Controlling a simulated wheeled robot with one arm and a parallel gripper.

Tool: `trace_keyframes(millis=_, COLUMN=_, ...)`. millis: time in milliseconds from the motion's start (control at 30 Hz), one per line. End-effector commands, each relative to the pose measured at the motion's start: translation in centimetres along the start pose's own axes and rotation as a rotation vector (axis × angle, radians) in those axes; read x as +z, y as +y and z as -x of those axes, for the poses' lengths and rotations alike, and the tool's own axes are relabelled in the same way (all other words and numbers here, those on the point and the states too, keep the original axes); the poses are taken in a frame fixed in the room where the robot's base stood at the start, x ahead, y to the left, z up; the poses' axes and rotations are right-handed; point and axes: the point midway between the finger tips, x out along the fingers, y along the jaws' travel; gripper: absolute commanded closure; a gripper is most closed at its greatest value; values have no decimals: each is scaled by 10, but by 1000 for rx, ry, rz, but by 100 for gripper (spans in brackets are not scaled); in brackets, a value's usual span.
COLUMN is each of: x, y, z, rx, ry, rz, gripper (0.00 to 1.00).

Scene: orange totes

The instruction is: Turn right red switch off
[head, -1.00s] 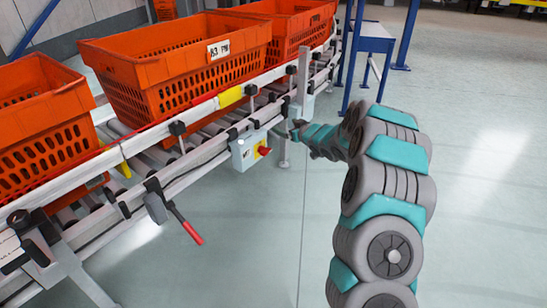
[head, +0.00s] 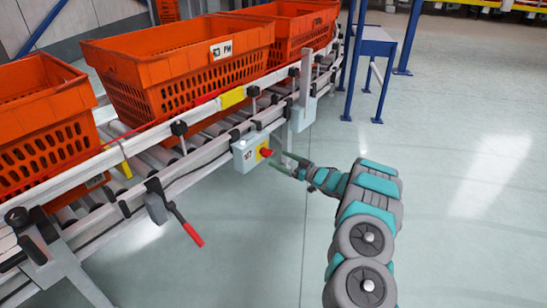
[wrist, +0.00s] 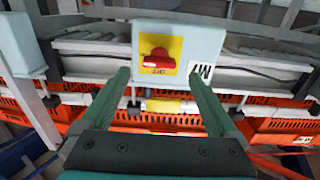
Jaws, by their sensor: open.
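The red switch (head: 266,152) sits on a yellow plate on a small grey box (head: 243,155) fixed to the conveyor's side rail. In the wrist view the red switch (wrist: 159,60) is on its yellow plate, with the grey box (wrist: 205,45) around it, upper middle. My gripper (head: 278,160) is just right of the switch in the head view. In the wrist view my gripper (wrist: 158,80) has its two green fingers spread apart, one on each side below the switch, with nothing between them. I cannot tell whether a finger touches the box.
Orange totes (head: 180,65) stand on the roller conveyor (head: 150,150). A lever with a red handle (head: 186,223) hangs from the rail at the lower left. Another grey box (head: 303,114) is farther along the rail. The floor to the right is open.

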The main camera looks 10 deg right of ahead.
Motion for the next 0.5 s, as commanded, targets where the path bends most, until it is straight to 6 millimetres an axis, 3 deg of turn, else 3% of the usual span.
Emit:
trace_keyframes(millis=200, x=1, y=0, z=-32, rx=-1, ry=-2, rz=5, gripper=5)
trace_keyframes(millis=500, x=0, y=1, z=-44, rx=2, ry=-2, rz=2, gripper=5)
